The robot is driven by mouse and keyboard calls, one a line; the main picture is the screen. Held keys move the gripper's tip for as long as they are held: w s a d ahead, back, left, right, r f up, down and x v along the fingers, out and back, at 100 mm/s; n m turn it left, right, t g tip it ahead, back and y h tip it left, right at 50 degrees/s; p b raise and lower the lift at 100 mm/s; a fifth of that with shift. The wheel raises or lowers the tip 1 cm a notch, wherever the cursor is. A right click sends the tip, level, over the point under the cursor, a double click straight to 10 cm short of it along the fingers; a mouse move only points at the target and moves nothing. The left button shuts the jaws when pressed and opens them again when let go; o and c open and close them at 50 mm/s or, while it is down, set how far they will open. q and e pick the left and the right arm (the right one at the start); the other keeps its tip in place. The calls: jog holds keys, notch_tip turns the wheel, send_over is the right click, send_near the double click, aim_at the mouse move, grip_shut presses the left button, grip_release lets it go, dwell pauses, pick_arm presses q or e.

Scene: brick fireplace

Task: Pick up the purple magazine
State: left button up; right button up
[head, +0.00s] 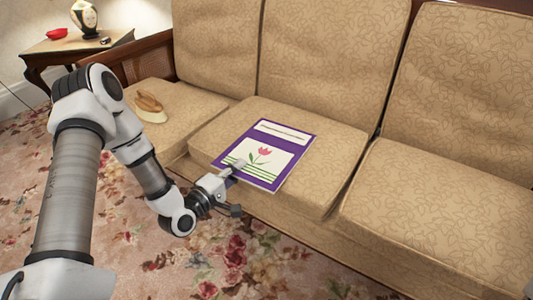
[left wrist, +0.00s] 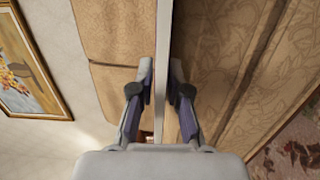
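The purple magazine (head: 262,133) has a white panel with a pink tulip and green stripes. In the head view it lies over the middle seat cushion, its near edge by the cushion's front. My left gripper (head: 236,172) is at that near edge, with one finger over the cover. In the left wrist view the magazine (left wrist: 163,40) shows edge-on as a thin pale strip. My left gripper's fingers (left wrist: 161,85) press close on both its faces. The lower finger is hidden in the head view. My right gripper is not in view.
The tan patterned sofa has seat cushions (head: 440,210) and tall back cushions (head: 335,50) behind the magazine. A brown and cream brush-like object (head: 149,107) lies on the left cushion. A side table (head: 75,42) holds a vase (head: 85,18) and red dish (head: 57,33).

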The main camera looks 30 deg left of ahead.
pick_arm(q)
grip_shut()
jog(key=shift+r, duration=0.15)
